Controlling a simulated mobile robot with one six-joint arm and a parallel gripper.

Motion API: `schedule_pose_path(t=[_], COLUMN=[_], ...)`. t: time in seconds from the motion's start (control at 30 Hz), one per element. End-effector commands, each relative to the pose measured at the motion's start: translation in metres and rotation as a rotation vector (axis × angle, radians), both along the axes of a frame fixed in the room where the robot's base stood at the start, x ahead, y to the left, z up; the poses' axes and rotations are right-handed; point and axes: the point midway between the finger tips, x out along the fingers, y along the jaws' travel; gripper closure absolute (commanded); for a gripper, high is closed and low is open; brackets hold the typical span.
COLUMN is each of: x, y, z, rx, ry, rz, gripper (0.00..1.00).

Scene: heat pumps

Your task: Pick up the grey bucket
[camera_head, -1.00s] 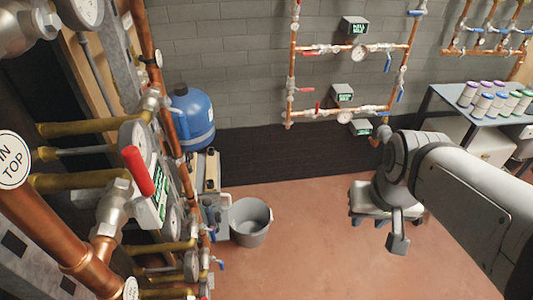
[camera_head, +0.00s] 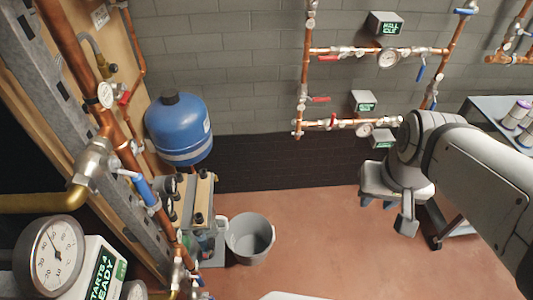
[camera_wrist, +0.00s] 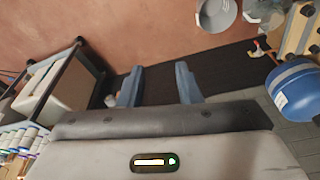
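The grey bucket (camera_head: 262,250) stands upright on the reddish floor, low and left of centre in the head view, and it looks empty. It also shows at the top edge of the wrist view (camera_wrist: 216,18), partly cut off. My gripper (camera_head: 376,203) is to the right of the bucket and well apart from it in the head view. In the wrist view its two blue-grey fingers (camera_wrist: 158,84) are spread, with nothing between them.
Copper pipes and a gauge (camera_head: 52,255) fill the left side. A table with jars (camera_head: 485,108) stands at right. The floor (camera_head: 325,235) right of the bucket is clear.

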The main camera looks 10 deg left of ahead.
Motion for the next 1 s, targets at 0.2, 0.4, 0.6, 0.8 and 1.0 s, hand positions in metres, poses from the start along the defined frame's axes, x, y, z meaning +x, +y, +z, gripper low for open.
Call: schedule_pose_path(t=[0.2,0.4,0.6,0.8,1.0], x=[0.003,0.027,0.068,0.109,0.144], y=[0.004,0.045,0.112,0.176,0.231], z=[-0.008,-0.062,-0.145,-0.236,-0.345], rx=[0.018,0.175,0.416,0.617,0.762], ry=[0.012,0.106,0.258,0.398,0.517], rz=[-0.002,-0.027,-0.138,-0.306,-0.525], gripper=[0.69,0.69,0.69,0.69,0.69])
